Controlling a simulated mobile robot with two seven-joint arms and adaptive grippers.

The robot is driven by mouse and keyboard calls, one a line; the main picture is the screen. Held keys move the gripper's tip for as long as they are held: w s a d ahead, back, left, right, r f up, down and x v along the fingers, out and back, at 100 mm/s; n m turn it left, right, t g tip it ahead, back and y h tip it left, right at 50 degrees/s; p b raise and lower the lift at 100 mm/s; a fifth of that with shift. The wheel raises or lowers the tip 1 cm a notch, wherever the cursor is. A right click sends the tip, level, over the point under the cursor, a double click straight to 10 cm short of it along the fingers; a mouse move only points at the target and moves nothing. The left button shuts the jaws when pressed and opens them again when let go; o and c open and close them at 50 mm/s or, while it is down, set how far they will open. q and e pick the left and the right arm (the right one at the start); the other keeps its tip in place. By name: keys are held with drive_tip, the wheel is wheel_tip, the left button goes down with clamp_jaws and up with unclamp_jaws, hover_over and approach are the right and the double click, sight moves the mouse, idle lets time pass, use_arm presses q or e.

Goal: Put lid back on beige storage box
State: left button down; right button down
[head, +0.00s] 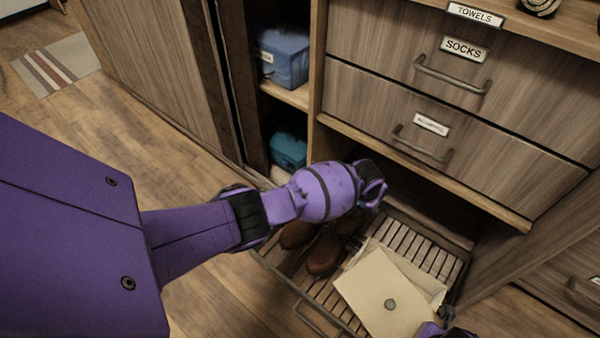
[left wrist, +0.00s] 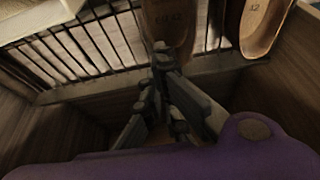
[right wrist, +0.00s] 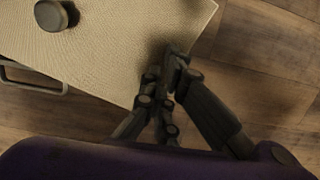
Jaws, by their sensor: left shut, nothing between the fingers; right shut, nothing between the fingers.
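The beige lid (head: 378,290), with a round dark knob (head: 390,304), lies askew over the beige storage box (head: 432,287) in the pulled-out slatted drawer (head: 440,262). Part of the box's edge shows beyond the lid. My left gripper (head: 374,188) is shut and empty above the back of the drawer; its fingers also show in the left wrist view (left wrist: 165,90). My right gripper (head: 440,330) is mostly cut off at the bottom of the head view. In the right wrist view its shut, empty fingers (right wrist: 172,70) are close to the lid's edge (right wrist: 130,50); contact is unclear.
Brown shoes (head: 325,252) stand in the drawer left of the box. Closed drawers (head: 440,100) are above, with an open gap beneath them. The wooden floor is clear at lower left.

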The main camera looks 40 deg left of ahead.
use_arm(q)
drive_tip(key=shift+w+d+f, duration=0.1)
drive_tip(key=shift+f, duration=0.2)
use_arm(e)
drive_tip(key=shift+s+f, duration=0.15)
drive_tip(key=shift+f, duration=0.2)
use_arm(q)
drive_tip(key=shift+f+b, duration=0.5)
use_arm(e)
drive_tip(key=shift+s+f, duration=0.3)
drive_tip(key=shift+f, duration=0.25)
use_arm(q)
drive_tip(key=shift+f, duration=0.2)
use_arm(e)
drive_tip(key=shift+w+f, duration=0.1)
drive_tip(key=shift+w, duration=0.1)
use_arm(q)
drive_tip(key=shift+r, duration=0.1)
use_arm(e)
drive_tip(key=shift+w+r, duration=0.1)
drive_tip(key=shift+r, duration=0.1)
use_arm(q)
drive_tip(key=shift+r, duration=0.1)
use_arm(e)
drive_tip(key=shift+r, duration=0.1)
